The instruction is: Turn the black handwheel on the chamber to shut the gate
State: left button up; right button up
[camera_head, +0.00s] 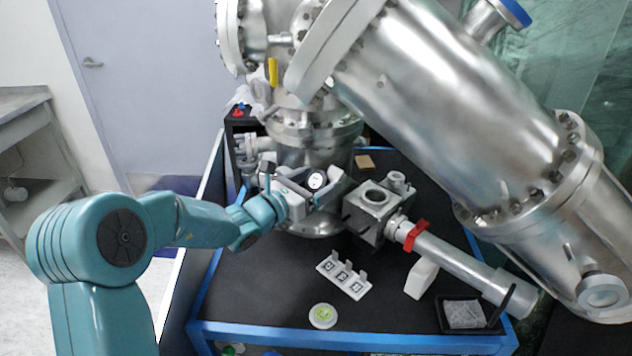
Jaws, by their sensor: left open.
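My left arm comes in from the left, and its gripper (302,180) is open in front of the upright steel chamber (318,138). A small round part with a black rim and pale face (316,181) shows between or just behind its fingers. I cannot tell whether this is the handwheel or a gauge. No black handwheel is clearly visible; the gripper covers part of that area. To the right, a metal cube-shaped block (372,205) carries a long tube (455,262) with a red clamp (411,236). My right gripper is not in view.
A large steel cylinder (440,90) slants over the right side. The dark tabletop (270,290) has a blue edge. On it are a white bracket (343,275), a round green-and-white piece (323,316) and a black tray (468,316). The front left tabletop is mostly clear.

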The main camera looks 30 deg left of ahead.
pick_arm(q)
jog(key=c, duration=1)
